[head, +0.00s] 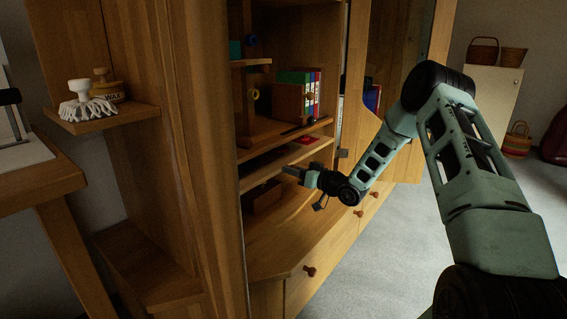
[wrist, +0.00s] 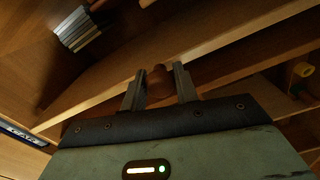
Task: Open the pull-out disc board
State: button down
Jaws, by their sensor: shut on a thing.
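The pull-out disc board (head: 262,173) is a light wooden board in the cabinet, below the shelf with the books. My gripper (head: 291,172) is at its front edge in the head view. In the wrist view a round brown knob (wrist: 159,84) sits between the two fingers of my gripper (wrist: 158,80), and they are shut on it. The board's pale edge (wrist: 225,54) runs diagonally behind the knob. My gripper hides the knob in the head view. How far the board is out is hard to tell.
Binders (head: 301,92) stand on the shelf above, with a red item (head: 302,140) below them. A dark box (head: 264,198) lies in the compartment beneath. Drawers with knobs (head: 309,271) are lower down. The grey floor (head: 395,260) to the right is clear.

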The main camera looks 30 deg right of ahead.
jog(key=p+v, duration=0.6)
jog(key=v, duration=1.4)
jog(key=c, duration=1.1)
grip_release()
jog(key=shift+s+r, duration=0.1)
jog(key=shift+s, duration=0.05)
jog(key=p+v, duration=0.4)
jog(key=v, duration=1.3)
jog(key=shift+s+d, duration=0.1)
jog(key=shift+s, duration=0.05)
